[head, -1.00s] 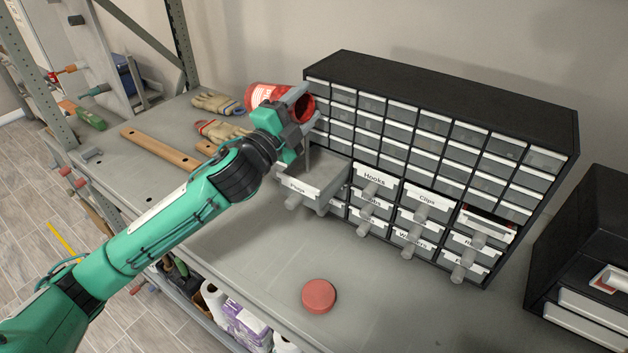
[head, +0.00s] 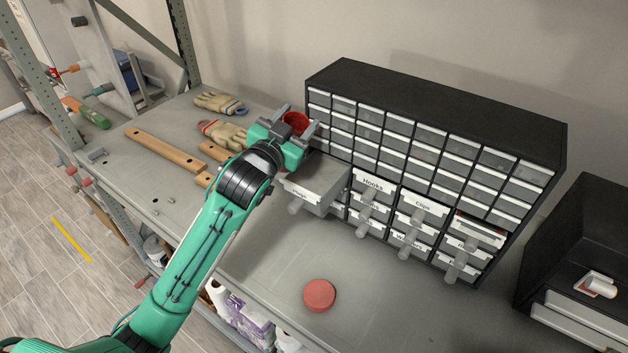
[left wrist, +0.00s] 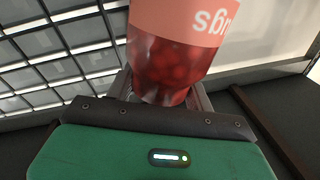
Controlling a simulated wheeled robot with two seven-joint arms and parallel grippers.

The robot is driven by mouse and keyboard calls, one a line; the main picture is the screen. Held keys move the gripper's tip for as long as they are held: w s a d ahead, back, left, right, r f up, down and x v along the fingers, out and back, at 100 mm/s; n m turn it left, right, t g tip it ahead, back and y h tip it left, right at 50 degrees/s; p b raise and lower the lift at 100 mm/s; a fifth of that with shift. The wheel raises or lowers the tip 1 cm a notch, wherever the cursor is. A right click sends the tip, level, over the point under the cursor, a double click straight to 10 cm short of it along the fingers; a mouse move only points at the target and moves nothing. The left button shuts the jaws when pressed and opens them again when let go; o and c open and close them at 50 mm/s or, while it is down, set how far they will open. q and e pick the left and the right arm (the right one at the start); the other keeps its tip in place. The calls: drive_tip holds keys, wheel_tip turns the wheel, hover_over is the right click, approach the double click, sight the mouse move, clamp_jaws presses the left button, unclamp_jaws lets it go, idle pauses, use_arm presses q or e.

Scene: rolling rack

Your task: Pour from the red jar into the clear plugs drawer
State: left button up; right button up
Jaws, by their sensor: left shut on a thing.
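The red jar (head: 296,121) is held over the back of the bench, near the cabinet's left end. Its open mouth shows from above, and it looks closer to upright than lying. My left gripper (head: 285,137) is shut around it. In the left wrist view the jar (left wrist: 172,62) has a pale red label with upside-down lettering, and dark red round pieces show through its wall. The clear plugs drawer (head: 322,186) is pulled out, in front of and below the gripper. I cannot make out what lies in it. My right gripper is not in view.
The black drawer cabinet (head: 440,110) stands right of the jar, with several handled drawers low on its front. A red lid (head: 319,295) lies on the clear front bench. Gloves (head: 221,133) and wooden bars (head: 165,150) lie to the left. Another black cabinet (head: 590,235) is at far right.

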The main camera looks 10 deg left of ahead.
use_arm(q)
drive_tip(key=o, duration=0.8)
drive_tip(key=shift+d+f, duration=0.15)
drive_tip(key=shift+f, duration=0.15)
drive_tip(key=shift+d+r, duration=0.1)
drive_tip(key=shift+d, duration=0.1)
drive_tip(key=c, duration=0.7)
wheel_tip(320, 180, up, 5)
drive_tip(key=p, duration=0.4)
drive_tip(key=shift+p, duration=0.3)
drive_tip(key=shift+r+p, duration=0.7)
drive_tip(key=shift+r, duration=0.4)
drive_tip(key=shift+a, duration=0.1)
